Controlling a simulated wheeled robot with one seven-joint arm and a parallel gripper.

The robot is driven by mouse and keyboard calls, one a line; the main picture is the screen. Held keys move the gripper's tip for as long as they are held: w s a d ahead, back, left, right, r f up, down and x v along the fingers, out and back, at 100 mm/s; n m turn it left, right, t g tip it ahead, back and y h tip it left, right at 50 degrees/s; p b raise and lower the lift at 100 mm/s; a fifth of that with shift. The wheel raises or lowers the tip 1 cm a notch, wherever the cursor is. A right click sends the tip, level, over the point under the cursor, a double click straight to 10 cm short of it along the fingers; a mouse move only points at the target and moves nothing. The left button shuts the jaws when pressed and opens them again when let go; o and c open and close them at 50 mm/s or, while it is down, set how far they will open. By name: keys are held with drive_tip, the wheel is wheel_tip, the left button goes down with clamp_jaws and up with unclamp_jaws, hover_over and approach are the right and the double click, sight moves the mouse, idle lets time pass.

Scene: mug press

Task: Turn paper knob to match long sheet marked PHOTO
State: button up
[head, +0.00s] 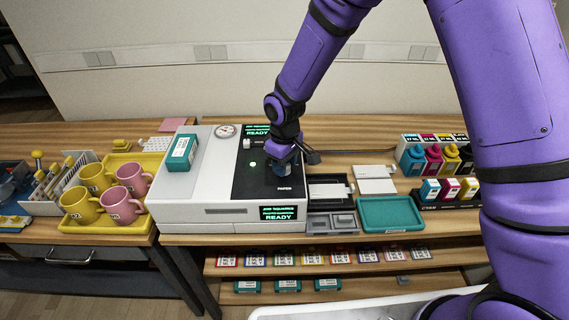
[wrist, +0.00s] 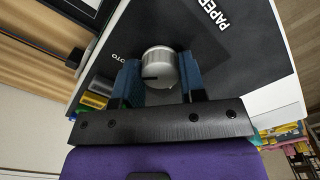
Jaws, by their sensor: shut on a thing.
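The paper knob is a silver round dial (wrist: 158,62) with a dark pointer line, on the black panel of the white printer (head: 200,205). In the wrist view the word PAPER stands beside it, and part of a smaller label, ending in "OTO", shows left of the knob. The pointer line is toward the left side of the knob in that view. My gripper (wrist: 160,80) has its two blue fingers on either side of the knob, shut on it. In the head view my gripper (head: 283,172) covers the knob. I see no long sheet marked PHOTO clearly.
The printer screen (head: 278,213) reads READY. A teal box (head: 182,152) lies on the printer. Left is a yellow tray (head: 75,228) with pink and yellow mugs. Right are a grey compartment tray (head: 333,223), a teal tray (head: 416,226) and ink bottles (head: 434,160).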

drive_tip(key=shift+m, duration=0.7)
drive_tip(key=o, duration=0.9)
wheel_tip(320, 180, up, 11)
drive_tip(key=shift+f, duration=0.1)
